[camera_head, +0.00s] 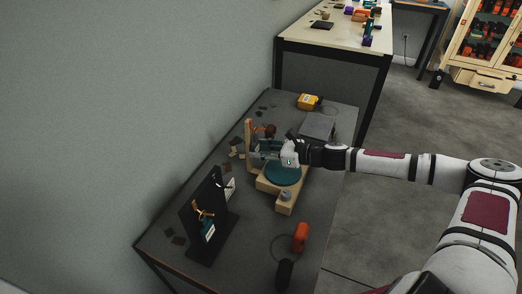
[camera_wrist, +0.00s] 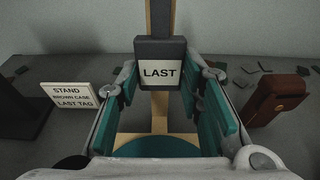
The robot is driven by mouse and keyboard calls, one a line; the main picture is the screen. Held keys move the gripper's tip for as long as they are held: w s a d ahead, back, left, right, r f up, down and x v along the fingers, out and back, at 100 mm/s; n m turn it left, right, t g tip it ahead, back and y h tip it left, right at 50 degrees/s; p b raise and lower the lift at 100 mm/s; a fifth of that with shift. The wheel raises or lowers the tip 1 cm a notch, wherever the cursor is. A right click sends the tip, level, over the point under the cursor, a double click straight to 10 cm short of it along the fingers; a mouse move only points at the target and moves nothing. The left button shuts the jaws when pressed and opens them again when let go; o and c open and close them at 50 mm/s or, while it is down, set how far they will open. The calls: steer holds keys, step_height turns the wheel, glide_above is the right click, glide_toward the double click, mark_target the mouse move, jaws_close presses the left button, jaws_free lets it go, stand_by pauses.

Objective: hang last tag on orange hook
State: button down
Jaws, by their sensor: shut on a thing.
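My gripper (camera_head: 268,153) is at the wooden stamping press, above its round teal plate (camera_head: 283,173). In the wrist view, its teal-padded fingers are on both sides of a dark block with a white face reading LAST (camera_wrist: 160,72). A black stand (camera_head: 205,190) at the table's left carries an orange-gold hook (camera_head: 203,213). A teal tag with a pale label (camera_head: 209,232) shows just below the hook; whether it hangs there is too small to tell.
A white card reading STAND, BROWN CASE, LAST TAG (camera_wrist: 70,95) is left of the gripper. A brown case (camera_wrist: 278,97) stands to its right. An orange object (camera_head: 300,237) and a black one (camera_head: 284,274) lie near the front, a yellow device (camera_head: 308,101) at the back.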

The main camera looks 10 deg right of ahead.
steer(key=shift+f, duration=0.25)
steer(key=c, duration=1)
jaws_free()
steer(key=shift+c, duration=0.2)
steer(key=shift+p+v, duration=2.05)
steer(key=shift+v, duration=1.95)
